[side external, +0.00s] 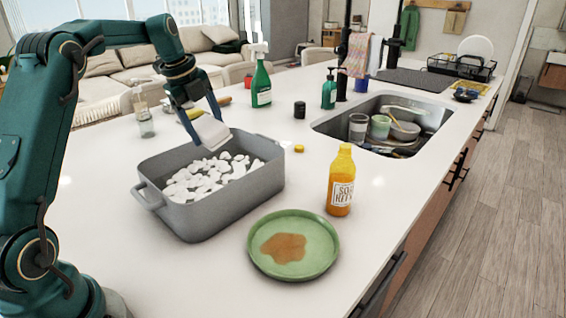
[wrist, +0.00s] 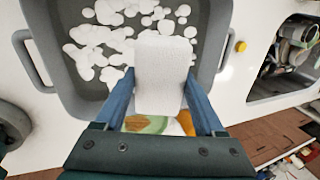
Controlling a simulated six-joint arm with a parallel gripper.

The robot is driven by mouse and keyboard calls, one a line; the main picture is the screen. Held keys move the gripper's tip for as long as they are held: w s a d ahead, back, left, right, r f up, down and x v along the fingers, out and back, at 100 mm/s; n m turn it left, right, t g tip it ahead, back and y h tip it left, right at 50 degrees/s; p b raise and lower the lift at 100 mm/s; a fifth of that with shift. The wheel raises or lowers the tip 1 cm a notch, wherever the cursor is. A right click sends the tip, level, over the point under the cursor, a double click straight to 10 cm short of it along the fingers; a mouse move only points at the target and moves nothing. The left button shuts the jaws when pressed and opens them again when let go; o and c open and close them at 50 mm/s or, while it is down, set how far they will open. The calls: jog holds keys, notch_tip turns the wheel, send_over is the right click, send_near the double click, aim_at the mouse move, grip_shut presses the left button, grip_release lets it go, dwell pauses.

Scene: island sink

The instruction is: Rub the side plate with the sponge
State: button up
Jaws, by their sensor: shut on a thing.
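A white sponge (side external: 211,132) is held in my gripper (side external: 203,127), above the grey tub. In the wrist view the sponge (wrist: 160,75) sits between the two blue fingers of my gripper (wrist: 160,92). The side plate (side external: 254,239) is green and round with a raised rim, at the front of the counter. A brown stain (side external: 283,248) lies on its middle. In the wrist view only a slice of the plate (wrist: 146,124) shows below the sponge, the rest hidden by the gripper.
A grey tub (side external: 228,198) with white foam stands left of the plate. An orange soap bottle (side external: 341,182) stands close behind the plate on the right. The sink (side external: 433,116) holds several dishes. A green spray bottle (side external: 261,84) stands farther back.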

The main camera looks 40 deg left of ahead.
jog(key=shift+s+d, duration=0.1)
jog(key=shift+s, duration=0.05)
jog(key=d+f+m+g, duration=0.1)
jog(key=d+m+g, duration=0.2)
jog(key=d+m, duration=1.15)
jog(key=d+f+n, duration=0.5)
jog(key=shift+d, duration=0.35)
jog(key=shift+n, duration=0.25)
jog(key=shift+r, duration=0.35)
